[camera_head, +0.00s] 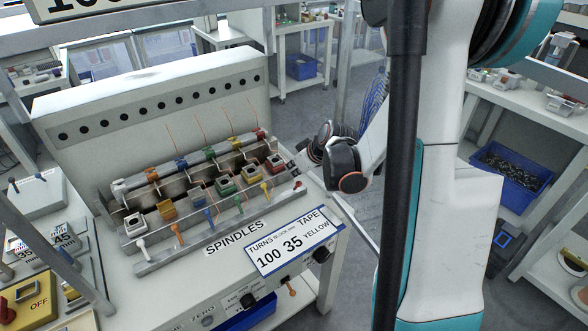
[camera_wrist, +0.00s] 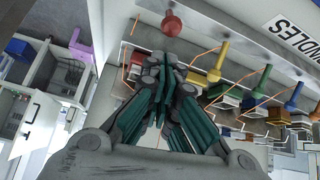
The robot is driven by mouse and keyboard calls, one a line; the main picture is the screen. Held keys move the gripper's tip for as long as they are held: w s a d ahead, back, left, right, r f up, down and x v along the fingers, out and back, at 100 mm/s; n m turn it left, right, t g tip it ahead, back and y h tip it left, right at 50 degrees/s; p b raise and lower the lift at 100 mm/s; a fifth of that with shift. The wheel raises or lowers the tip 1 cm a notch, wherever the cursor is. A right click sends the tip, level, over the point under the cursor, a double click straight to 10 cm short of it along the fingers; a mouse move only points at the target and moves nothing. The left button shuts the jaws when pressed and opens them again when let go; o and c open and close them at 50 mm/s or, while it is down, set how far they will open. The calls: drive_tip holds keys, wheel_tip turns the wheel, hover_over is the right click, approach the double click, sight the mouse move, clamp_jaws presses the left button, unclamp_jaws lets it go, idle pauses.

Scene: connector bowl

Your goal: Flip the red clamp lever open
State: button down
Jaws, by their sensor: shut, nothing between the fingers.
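The red clamp lever (camera_head: 298,184) is at the right end of a row of coloured levers on the machine's front rail. In the wrist view its round red knob (camera_wrist: 172,25) shows at the top, just beyond my fingertips. The red block (camera_head: 277,165) sits behind it in the head view. My gripper (camera_wrist: 160,62) is shut and empty, its fingers pointing toward the knob. In the head view my gripper (camera_head: 297,167) is at the right end of the row, close to the red lever. I cannot tell whether the fingers touch the knob.
The yellow lever (camera_head: 265,190) and green lever (camera_head: 239,204) stand to the left of the red one. The yellow lever (camera_wrist: 217,60) is close on the right in the wrist view. Thin orange wires rise behind the blocks. A SPINDLES label (camera_head: 236,238) lies in front.

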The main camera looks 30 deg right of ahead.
drive_tip(key=shift+r, duration=0.5)
drive_tip(key=v, duration=0.7)
drive_tip(key=shift+s+r, duration=0.15)
drive_tip(key=shift+r, duration=0.05)
idle(0.6)
